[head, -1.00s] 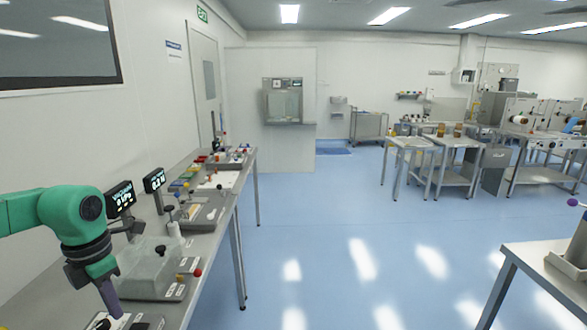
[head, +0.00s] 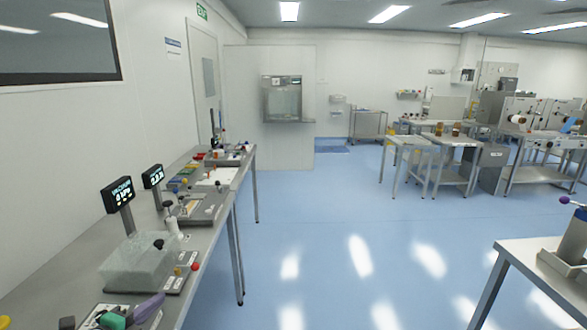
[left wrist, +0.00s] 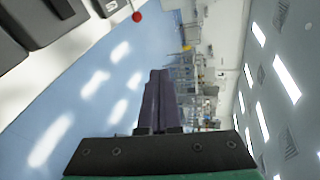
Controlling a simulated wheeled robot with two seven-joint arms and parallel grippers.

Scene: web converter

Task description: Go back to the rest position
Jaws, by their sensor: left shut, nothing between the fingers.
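My left gripper (head: 158,299) shows low at the left in the head view, over the front end of the long bench. Its purple fingers point right and slightly up, with a piece of green arm beside them at the bottom edge. In the left wrist view the two purple fingers (left wrist: 159,75) lie together, shut and empty, with blue floor and the tilted room beyond. My right gripper is in neither view.
The long grey bench (head: 205,243) along the left wall carries a clear box (head: 138,265), two small displays (head: 118,194) and several small items. Another table (head: 535,262) stands at the right edge. The blue floor (head: 330,235) between them is open.

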